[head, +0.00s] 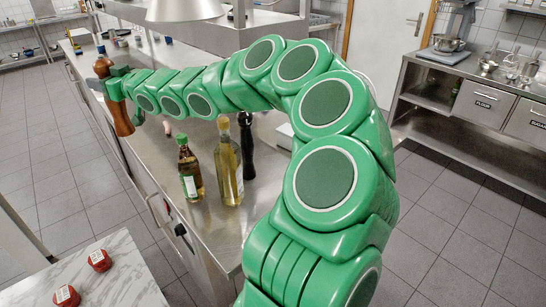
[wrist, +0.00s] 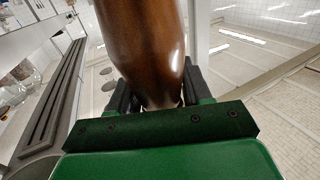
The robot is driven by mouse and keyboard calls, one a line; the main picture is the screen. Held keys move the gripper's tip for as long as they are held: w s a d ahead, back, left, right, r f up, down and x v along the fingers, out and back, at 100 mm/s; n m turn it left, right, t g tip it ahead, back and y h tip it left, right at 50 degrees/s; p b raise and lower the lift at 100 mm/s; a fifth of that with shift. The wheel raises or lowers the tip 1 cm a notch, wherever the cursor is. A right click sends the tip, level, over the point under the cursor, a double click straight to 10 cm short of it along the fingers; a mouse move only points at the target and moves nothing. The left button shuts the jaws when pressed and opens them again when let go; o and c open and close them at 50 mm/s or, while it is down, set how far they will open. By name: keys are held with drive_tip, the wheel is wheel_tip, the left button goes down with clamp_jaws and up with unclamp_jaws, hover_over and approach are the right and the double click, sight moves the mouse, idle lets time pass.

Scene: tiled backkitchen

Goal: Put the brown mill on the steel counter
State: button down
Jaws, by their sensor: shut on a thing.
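The brown mill (head: 122,117) is held by my gripper (head: 106,88) at the far end of my outstretched arm, in the upper left of the head view. Its knob shows above the jaws and its body below them. In the wrist view the mill (wrist: 147,45) fills the upper middle, its glossy brown body between the dark jaws, which are shut on it. The steel counter (head: 150,153) runs away from me. In the head view the mill overlaps its left edge; I cannot tell its height above the counter.
A green-capped dark bottle (head: 190,176), a bottle of yellow oil (head: 228,170) and a tall black mill (head: 246,150) stand on the nearer part of the counter. A marble top (head: 110,275) with two red-lidded jars (head: 99,260) is at the lower left. Tiled floor lies left.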

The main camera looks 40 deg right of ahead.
drive_tip(key=s+d+r+m+h, duration=0.1)
drive_tip(key=s+d+r, duration=0.2)
drive_tip(key=s+d, duration=0.45)
drive_tip(key=s+d+r+m+t+h, duration=0.1)
drive_tip(key=s+d+r+h, duration=0.1)
drive_tip(key=s+d+r, duration=0.5)
drive_tip(key=s+d+m+h, duration=0.1)
drive_tip(key=s+d, duration=0.5)
drive_tip(key=d, duration=0.4)
drive_tip(key=s+d+f+m+h, duration=0.1)
drive_tip(key=s+d+f, duration=0.2)
drive_tip(key=f, duration=0.4)
drive_tip(key=s+d+f+h, duration=0.1)
drive_tip(key=s+d+f, duration=0.25)
drive_tip(key=f, duration=0.35)
drive_tip(key=s+d+f+m+h, duration=0.1)
drive_tip(key=s+d+f, duration=0.15)
drive_tip(key=f, duration=0.45)
drive_tip(key=w+d+f, duration=0.7)
drive_tip(key=w+f, duration=0.3)
drive_tip(key=f, duration=0.2)
drive_tip(key=shift+w+d+f, duration=0.25)
drive_tip(key=shift+f, duration=0.1)
